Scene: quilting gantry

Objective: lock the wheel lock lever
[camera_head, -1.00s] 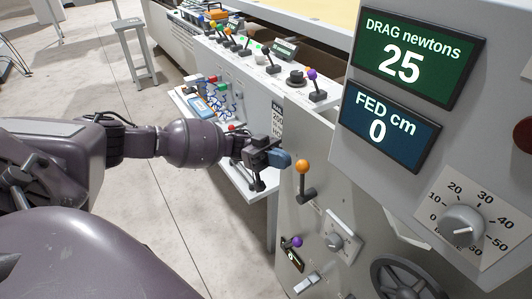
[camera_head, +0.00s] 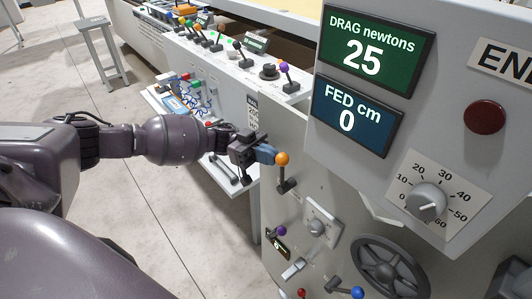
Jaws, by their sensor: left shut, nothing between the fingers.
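My left gripper (camera_head: 270,155) reaches in from the left, with its blue fingertips shut and empty. The tips are right beside the orange ball (camera_head: 282,159) of an upright lever on the grey panel; I cannot tell whether they touch. A second lever with a blue ball (camera_head: 357,292) lies tilted at the bottom, below the dark handwheel (camera_head: 388,267). No label shows which one is the wheel lock lever. My right gripper is not in view.
The display box (camera_head: 328,140) overhangs at right. A side shelf (camera_head: 234,183) and a bench with several coloured levers stand behind the gripper.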

